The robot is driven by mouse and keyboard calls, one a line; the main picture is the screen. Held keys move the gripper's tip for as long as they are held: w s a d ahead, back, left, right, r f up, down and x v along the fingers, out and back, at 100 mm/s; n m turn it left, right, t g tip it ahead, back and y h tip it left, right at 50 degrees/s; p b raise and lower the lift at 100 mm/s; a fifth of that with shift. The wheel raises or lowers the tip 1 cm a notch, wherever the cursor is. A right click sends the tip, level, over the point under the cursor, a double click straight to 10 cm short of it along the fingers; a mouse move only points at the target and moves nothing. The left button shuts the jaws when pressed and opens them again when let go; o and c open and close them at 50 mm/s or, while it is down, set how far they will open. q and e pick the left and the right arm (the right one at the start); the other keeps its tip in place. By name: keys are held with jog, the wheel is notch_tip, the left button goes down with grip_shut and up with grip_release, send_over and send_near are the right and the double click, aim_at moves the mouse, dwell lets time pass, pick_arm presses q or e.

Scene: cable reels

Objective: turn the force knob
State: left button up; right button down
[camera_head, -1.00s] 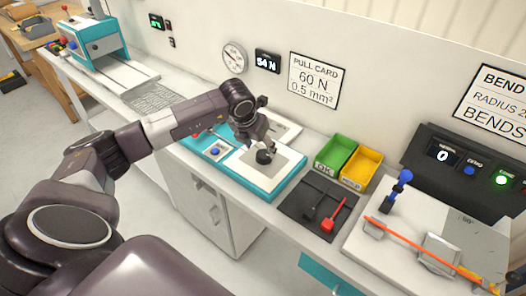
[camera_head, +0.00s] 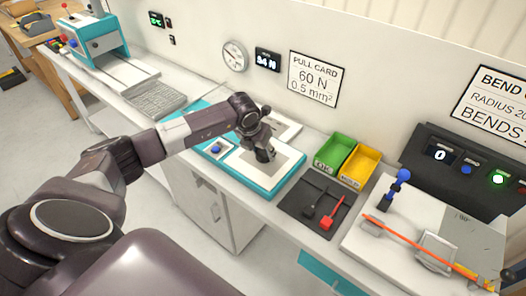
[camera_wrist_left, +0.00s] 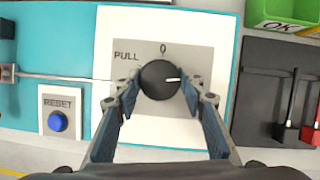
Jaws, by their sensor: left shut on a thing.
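The force knob (camera_wrist_left: 158,80) is a round black dial with a white pointer mark directed right, on a grey plate (camera_wrist_left: 188,52) marked PULL and 0. My left gripper (camera_wrist_left: 160,87) is shut on the knob, with one finger on each side of it. In the head view my left gripper (camera_head: 262,152) reaches down to the white panel of the teal-edged unit and mostly hides the knob. The small wall display (camera_head: 267,60) shows a reading in N, its digits blurred. The PULL CARD (camera_head: 313,78) reads 60 N, 0.5 mm². My right gripper is not in view.
A blue RESET button (camera_wrist_left: 58,121) lies left of the knob. Right of the unit are a green bin (camera_head: 335,152), a yellow bin (camera_head: 361,167) and a dark mat (camera_head: 301,208) with a black and a red tool. A round gauge (camera_head: 234,56) hangs on the wall.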

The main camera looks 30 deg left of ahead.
pick_arm(q)
jog(key=shift+c, duration=1)
jog(key=shift+a+f+b, duration=0.1)
jog(key=shift+f+b, duration=0.05)
jog(key=shift+b, duration=0.4)
jog(key=shift+m+b, duration=0.35)
jog(key=shift+m, duration=0.15)
jog(key=shift+r+m+h, duration=0.2)
jog(key=shift+m+h, duration=0.1)
jog(key=o, duration=1.2)
jog(key=shift+c, duration=0.2)
jog(key=v, duration=1.2)
